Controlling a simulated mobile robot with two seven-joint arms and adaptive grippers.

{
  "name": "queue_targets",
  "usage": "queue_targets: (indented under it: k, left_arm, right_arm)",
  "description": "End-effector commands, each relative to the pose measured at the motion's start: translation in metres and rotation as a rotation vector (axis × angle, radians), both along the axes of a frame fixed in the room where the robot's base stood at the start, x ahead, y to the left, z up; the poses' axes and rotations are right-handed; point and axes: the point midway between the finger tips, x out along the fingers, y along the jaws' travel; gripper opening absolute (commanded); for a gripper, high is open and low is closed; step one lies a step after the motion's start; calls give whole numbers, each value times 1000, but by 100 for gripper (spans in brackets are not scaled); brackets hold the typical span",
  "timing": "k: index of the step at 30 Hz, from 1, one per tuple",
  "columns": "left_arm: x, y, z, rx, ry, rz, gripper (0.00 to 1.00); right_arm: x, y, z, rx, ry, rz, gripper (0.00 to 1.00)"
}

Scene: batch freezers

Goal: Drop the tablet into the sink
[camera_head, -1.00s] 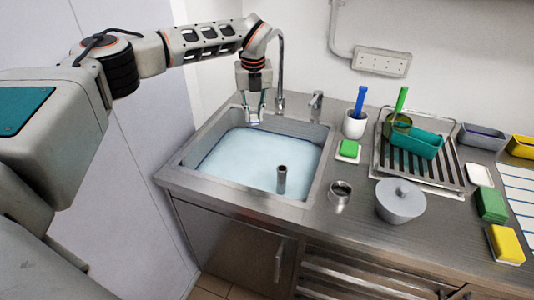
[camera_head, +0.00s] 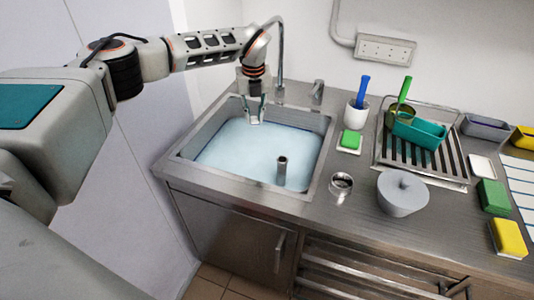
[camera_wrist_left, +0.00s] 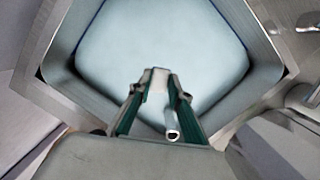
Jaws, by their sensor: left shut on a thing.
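The sink (camera_head: 187,177) is a steel basin with pale blue water (camera_head: 240,147) in it, set into the left end of the counter. My left gripper (camera_head: 254,119) hangs fingers-down over the back part of the sink. It is shut on a small whitish piece, seemingly the tablet (camera_wrist_left: 157,79), held between the green-sided fingertips. In the wrist view the tablet shows above the pale water, mostly covered by the fingers. Its height over the water is hard to tell. My right gripper is not in view.
An upright pipe (camera_head: 282,171) stands in the sink. A tall faucet (camera_head: 280,60) rises behind it.

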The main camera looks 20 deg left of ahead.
Motion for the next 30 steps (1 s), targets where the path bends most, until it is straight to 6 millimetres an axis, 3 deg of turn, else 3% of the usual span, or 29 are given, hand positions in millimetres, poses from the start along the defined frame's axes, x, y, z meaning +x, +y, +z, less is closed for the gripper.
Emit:
queue_targets:
  k: [7,8,9,10,22,30]
  left_arm:
    - [0,0,0,0,0,0,4]
    - [0,0,0,0,0,0,26]
    - [0,0,0,0,0,0,37]
    - [0,0,0,0,0,0,38]
    - [0,-1,4,0,-1,0,38]
    - [-5,-3,49,0,-5,1,38]
  right_arm:
    - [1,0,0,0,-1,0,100]
    - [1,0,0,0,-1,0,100]
    - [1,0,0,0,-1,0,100]
    - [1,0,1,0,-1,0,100]
    - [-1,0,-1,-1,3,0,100]
    - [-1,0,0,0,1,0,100]
